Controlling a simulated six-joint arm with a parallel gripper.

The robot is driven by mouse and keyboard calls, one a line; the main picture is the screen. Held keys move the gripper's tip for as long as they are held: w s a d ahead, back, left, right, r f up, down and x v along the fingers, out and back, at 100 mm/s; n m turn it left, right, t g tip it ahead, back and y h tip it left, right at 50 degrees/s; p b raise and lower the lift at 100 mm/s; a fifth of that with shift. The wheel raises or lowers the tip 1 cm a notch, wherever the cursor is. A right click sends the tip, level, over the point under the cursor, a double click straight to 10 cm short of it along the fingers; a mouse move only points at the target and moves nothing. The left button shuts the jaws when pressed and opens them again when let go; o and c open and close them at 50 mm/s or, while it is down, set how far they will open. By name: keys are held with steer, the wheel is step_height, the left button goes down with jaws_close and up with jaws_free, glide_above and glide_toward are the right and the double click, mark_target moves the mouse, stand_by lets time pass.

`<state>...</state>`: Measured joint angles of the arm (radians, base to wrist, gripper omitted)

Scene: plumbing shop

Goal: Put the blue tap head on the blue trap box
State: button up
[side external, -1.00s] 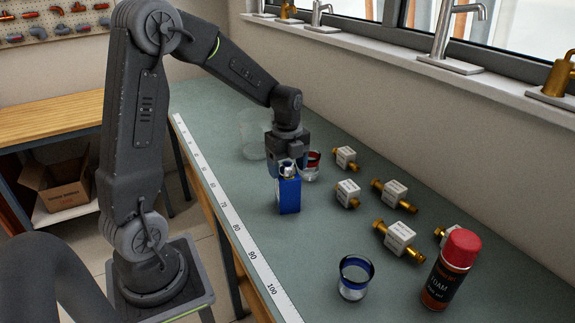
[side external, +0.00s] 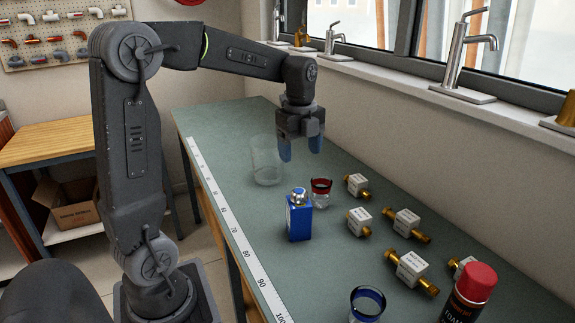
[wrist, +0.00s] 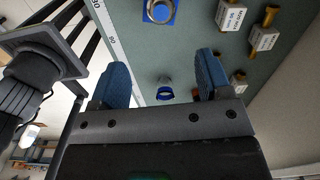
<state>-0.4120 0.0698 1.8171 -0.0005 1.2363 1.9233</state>
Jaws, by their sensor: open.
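The blue trap box (side external: 299,223) stands upright on the green bench. A silver tap head (side external: 299,195) rests on its top; I cannot make out blue on it in the side view. In the wrist view the box (wrist: 174,22) is at the top edge, with the round tap head (wrist: 159,9) on it. My gripper (side external: 301,150) is open and empty. It hangs above the bench, higher than the box and apart from it and the tap head. Its two blue fingers (wrist: 162,78) also show in the wrist view.
A red-rimmed glass (side external: 320,194) stands close behind the box, and a clear beaker (side external: 266,167) farther back. Several white-and-brass fittings (side external: 407,222) lie to the right. A blue-rimmed glass (side external: 367,305) and a red-capped can (side external: 468,294) are at the front. A ruler (side external: 237,233) lines the left edge.

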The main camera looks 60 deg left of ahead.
steer(key=s+d+n+t, duration=0.5)
steer(key=s+d+n, duration=1)
steer(key=n, duration=0.2)
steer(key=shift+s, duration=0.15)
